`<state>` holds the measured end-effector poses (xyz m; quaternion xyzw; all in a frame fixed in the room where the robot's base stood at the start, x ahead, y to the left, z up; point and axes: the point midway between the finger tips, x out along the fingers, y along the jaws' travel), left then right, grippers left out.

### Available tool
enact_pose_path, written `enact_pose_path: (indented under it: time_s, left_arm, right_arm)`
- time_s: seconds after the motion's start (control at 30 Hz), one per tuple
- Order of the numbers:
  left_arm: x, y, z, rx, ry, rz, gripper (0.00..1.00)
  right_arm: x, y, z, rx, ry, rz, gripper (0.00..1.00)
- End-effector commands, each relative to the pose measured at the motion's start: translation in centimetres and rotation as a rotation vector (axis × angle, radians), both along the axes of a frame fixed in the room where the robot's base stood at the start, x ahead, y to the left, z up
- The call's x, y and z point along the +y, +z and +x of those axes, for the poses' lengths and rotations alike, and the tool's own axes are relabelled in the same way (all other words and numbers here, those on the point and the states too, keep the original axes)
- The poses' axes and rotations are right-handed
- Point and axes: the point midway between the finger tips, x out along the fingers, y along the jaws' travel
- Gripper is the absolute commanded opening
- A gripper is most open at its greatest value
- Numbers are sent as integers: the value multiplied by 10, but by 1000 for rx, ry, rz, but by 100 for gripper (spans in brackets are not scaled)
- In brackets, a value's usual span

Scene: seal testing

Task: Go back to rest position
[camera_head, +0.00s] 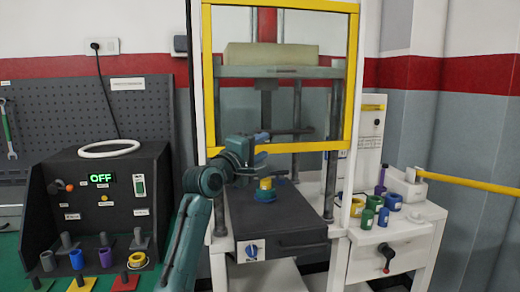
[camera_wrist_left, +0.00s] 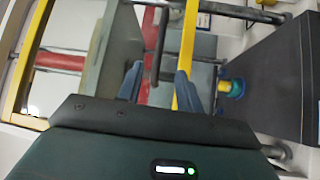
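My left arm comes up from the bottom of the head view. My left gripper (camera_head: 262,160) is in front of the yellow-framed press, above a black box. In the left wrist view, the two blue fingers of the left gripper (camera_wrist_left: 158,88) are apart with nothing held between them. A yellow and blue part (camera_head: 266,191) stands on the black box (camera_head: 285,222), just below the gripper. In the left wrist view the same part (camera_wrist_left: 232,87) is to the right of the fingers, clear of them. My right gripper is not in view.
The yellow frame (camera_head: 280,146) of the press is close to the left gripper. A black control box (camera_head: 118,190) reading OFF has a white ring on top. Several coloured cylinders (camera_head: 367,218) stand on the white bench at right. A yellow bar (camera_head: 465,181) juts out at far right.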

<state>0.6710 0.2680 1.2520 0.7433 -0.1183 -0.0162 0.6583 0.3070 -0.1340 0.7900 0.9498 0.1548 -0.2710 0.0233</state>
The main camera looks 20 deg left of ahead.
Motion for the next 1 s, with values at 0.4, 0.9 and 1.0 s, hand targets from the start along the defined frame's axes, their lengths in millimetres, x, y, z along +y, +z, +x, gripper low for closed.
enact_pose_path:
  time_s: [0.4, 0.9, 1.0]
  left_arm:
    - [-8, -60, -4, 53, 23, 127, 36]
    - [-76, -373, -179, 267, -120, 1026, 36]
    - [-91, -411, -237, 276, -202, 1186, 36]
  right_arm:
    - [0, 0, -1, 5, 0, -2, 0]
    - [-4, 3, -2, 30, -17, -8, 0]
    - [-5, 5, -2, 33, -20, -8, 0]
